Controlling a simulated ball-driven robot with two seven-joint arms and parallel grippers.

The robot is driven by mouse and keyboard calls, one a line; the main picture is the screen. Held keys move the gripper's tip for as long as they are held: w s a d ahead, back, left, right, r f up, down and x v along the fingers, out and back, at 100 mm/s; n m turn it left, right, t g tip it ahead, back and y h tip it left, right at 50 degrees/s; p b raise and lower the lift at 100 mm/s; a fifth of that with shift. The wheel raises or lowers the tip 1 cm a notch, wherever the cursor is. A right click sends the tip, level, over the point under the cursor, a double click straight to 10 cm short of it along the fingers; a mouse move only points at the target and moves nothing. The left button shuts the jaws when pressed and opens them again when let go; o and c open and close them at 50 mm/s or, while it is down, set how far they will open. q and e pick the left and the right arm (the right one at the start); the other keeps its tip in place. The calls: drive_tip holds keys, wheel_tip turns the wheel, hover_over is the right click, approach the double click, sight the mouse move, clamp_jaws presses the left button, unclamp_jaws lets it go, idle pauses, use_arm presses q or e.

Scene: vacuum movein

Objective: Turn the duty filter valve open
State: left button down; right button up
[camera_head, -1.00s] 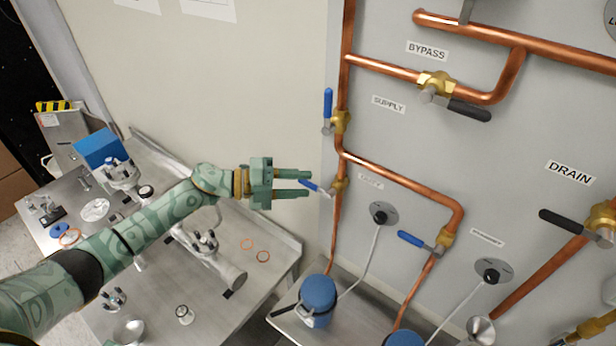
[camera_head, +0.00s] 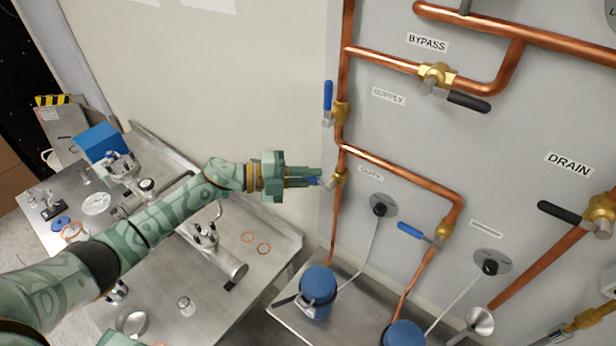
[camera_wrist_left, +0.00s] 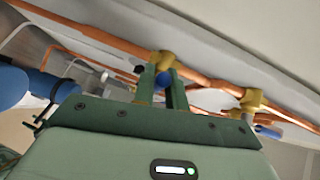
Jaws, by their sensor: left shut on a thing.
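The duty valve is a brass body (camera_head: 339,180) on the vertical copper pipe, left of a small, hard-to-read label (camera_head: 370,173). Its blue lever points left, away from the pipe, and lies mostly hidden between the fingers of my left gripper (camera_head: 305,177). My left gripper is shut on that lever. In the left wrist view, the blue lever (camera_wrist_left: 164,78) shows end-on between the two green fingers, with the brass valve body (camera_wrist_left: 163,60) just beyond. My right gripper is not in view.
A blue-handled supply valve (camera_head: 340,113) sits just above, and another blue-handled valve (camera_head: 410,231) is lower right. Black-handled bypass (camera_head: 468,101) and drain (camera_head: 560,212) valves are further right. Blue-topped canisters (camera_head: 319,284) stand below. A steel bench (camera_head: 215,300) with parts is at left.

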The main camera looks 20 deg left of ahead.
use_arm(q)
drive_tip(key=s+d+f+n+t+b, duration=0.1)
drive_tip(key=d+f+n+t+b, duration=0.1)
drive_tip(key=n+t+b, duration=0.5)
drive_tip(key=d+f+n+t+b, duration=0.3)
drive_tip(key=n+t+b, duration=0.4)
drive_tip(key=n, duration=0.9)
drive_tip(key=shift+s+t+y+b, duration=0.35)
drive_tip(key=shift+s+t+y, duration=0.05)
drive_tip(key=shift+t, duration=0.6)
drive_tip(key=shift+d+n+t+y, duration=0.1)
drive_tip(key=shift+n+t+y, duration=0.2)
drive_tip(key=shift+t+y, duration=0.1)
drive_tip(key=c, duration=1.4)
unclamp_jaws()
drive_tip(key=shift+c, duration=0.2)
drive_tip(key=shift+f, duration=0.1)
